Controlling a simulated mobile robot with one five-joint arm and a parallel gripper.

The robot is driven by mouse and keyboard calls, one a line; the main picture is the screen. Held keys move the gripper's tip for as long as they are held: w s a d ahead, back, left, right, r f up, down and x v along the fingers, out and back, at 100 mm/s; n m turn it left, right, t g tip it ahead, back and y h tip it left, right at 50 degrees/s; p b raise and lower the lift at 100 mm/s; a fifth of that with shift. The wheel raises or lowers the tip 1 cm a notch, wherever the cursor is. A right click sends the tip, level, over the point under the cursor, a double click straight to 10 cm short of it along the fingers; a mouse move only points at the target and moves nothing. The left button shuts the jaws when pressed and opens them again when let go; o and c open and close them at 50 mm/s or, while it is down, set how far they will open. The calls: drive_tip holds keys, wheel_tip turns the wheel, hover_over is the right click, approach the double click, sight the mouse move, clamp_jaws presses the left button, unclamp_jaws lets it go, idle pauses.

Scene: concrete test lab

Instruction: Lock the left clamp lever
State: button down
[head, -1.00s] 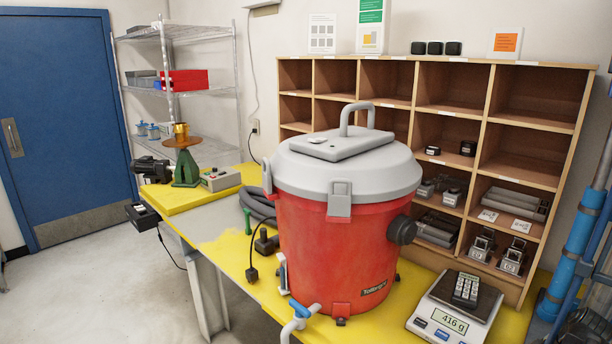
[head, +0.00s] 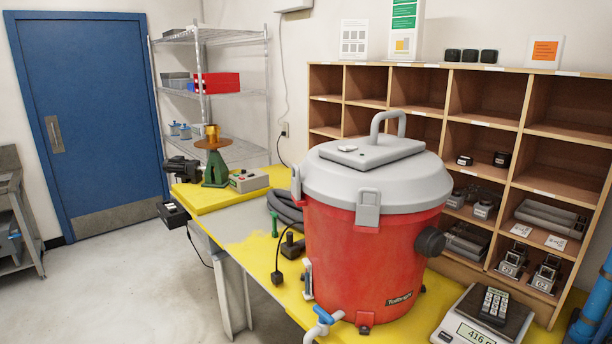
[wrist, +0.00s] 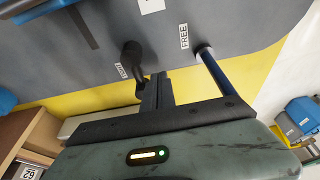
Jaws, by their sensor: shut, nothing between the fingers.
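In the wrist view, a grey surface with a yellow border fills the upper part. A blue rod-like lever (wrist: 214,73) with a pale collar stands near a label reading FREE (wrist: 184,36). A black knob-like part (wrist: 133,60) rises left of it, beside a small label (wrist: 124,72) too small to read. I cannot tell which of these belongs to the left clamp. My gripper (wrist: 155,90) is shut and empty, just below the black part in the picture; contact is unclear. In the head view neither my gripper nor a clearly identifiable clamp lever shows.
In the head view, a red drum (head: 362,258) with a grey lid stands on the yellow-edged bench (head: 235,243). A small tap with a blue handle (head: 323,314) is at its front. A scale (head: 484,322) and wooden cubbies (head: 484,103) are right.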

wheel_tip(320, 180, up, 6)
drive_tip(key=p, duration=0.5)
drive_tip(key=shift+r, duration=0.1)
